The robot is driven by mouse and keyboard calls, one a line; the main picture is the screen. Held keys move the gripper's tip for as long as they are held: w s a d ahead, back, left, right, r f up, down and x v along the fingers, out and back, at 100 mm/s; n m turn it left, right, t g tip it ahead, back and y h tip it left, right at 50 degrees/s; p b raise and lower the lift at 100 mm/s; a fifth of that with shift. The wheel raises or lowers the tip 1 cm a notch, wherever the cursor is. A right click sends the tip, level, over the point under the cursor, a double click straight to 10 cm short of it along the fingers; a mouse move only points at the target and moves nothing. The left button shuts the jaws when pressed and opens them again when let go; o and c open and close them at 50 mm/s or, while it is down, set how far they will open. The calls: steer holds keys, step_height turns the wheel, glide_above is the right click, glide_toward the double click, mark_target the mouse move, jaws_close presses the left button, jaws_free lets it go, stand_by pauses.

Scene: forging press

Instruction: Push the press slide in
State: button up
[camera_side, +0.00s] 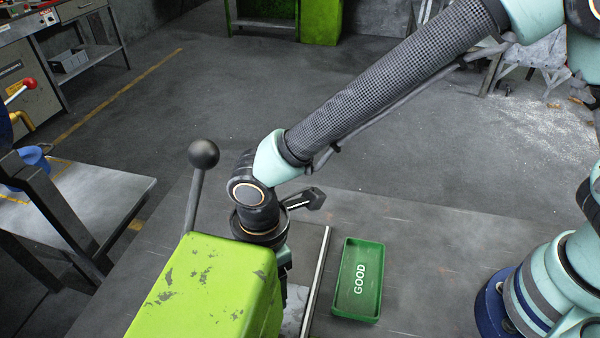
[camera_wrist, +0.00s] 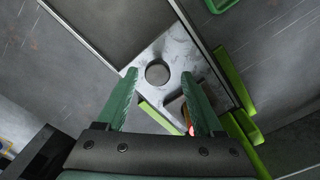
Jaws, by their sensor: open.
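The press (camera_side: 205,290) is a worn green housing with a ball-topped lever (camera_side: 195,185) beside it. A pale metal plate, seemingly the press slide (camera_wrist: 178,52), lies under my gripper in the wrist view. It has a dark round spot and a squarish dark recess, with a small reddish bit near the right finger. My gripper (camera_wrist: 160,77) is open, its two green fingers apart over the plate on either side of the round spot. I cannot tell whether they touch it. In the side view the press housing hides most of my gripper and the slide.
A green tray marked GOOD (camera_side: 346,305) lies on the grey table (camera_side: 425,270) right of the press. A metal rail (camera_side: 318,285) runs between them. Green blocks (camera_wrist: 236,78) edge the plate on the right. A side bench (camera_side: 100,190) stands at left. The table beyond the tray is clear.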

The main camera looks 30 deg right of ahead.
step_height(320, 180, up, 12)
stand_by(0.5)
steer(key=w+d+r+m+t+y, duration=0.1)
steer(key=w+d+r+m, duration=0.15)
steer(key=d, duration=0.25)
steer(key=w+d+r+m, duration=0.2)
steer(key=d+r+m, duration=0.1)
steer(key=d, duration=0.3)
steer(key=s+d+r+m+t, duration=0.1)
steer(key=d+m+t, duration=0.1)
steer(key=d+m, duration=0.4)
steer(key=s+d+r+m+t+h, duration=0.1)
steer(key=d+m, duration=0.5)
steer(key=d, duration=1.1)
steer(key=shift+s+r+t, duration=0.15)
steer(key=shift+s+t, duration=0.25)
steer(key=shift+t, duration=0.4)
